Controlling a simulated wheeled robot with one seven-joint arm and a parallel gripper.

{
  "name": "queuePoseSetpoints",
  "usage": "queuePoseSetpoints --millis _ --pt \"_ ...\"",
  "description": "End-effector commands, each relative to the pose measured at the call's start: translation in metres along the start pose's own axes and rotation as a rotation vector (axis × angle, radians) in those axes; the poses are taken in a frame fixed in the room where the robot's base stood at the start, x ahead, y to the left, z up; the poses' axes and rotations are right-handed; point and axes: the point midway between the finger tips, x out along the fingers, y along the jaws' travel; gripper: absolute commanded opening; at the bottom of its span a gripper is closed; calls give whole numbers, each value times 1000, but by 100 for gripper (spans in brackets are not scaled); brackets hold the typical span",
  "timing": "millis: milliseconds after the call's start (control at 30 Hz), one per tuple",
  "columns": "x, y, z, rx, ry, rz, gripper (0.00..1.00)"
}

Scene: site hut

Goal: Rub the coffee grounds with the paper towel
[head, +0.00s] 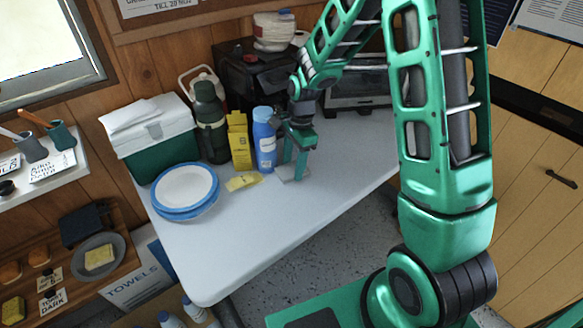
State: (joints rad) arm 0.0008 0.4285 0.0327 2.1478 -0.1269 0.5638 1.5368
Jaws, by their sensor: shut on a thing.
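My green gripper (296,168) points down at the table top, right of the blue-and-white bottle. It is shut on a small, flat, greyish-white piece that looks like the paper towel (289,176), down at the table surface. The fingers partly cover it. I cannot make out the coffee grounds; they may be under the towel or hidden by the gripper.
On the white table (270,225) stand a green cooler (155,140), stacked plates (185,188), a dark flask (210,125), a yellow box (239,140), a blue bottle (264,140) and a yellow flat piece (242,182). Dark appliances stand behind. The table's front is clear.

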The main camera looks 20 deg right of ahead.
Motion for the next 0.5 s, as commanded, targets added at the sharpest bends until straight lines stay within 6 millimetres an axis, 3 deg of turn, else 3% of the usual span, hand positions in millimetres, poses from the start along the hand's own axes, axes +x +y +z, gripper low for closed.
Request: queuePoseSetpoints --millis 500 --pt "-42 0 5 0 1 -2 26"
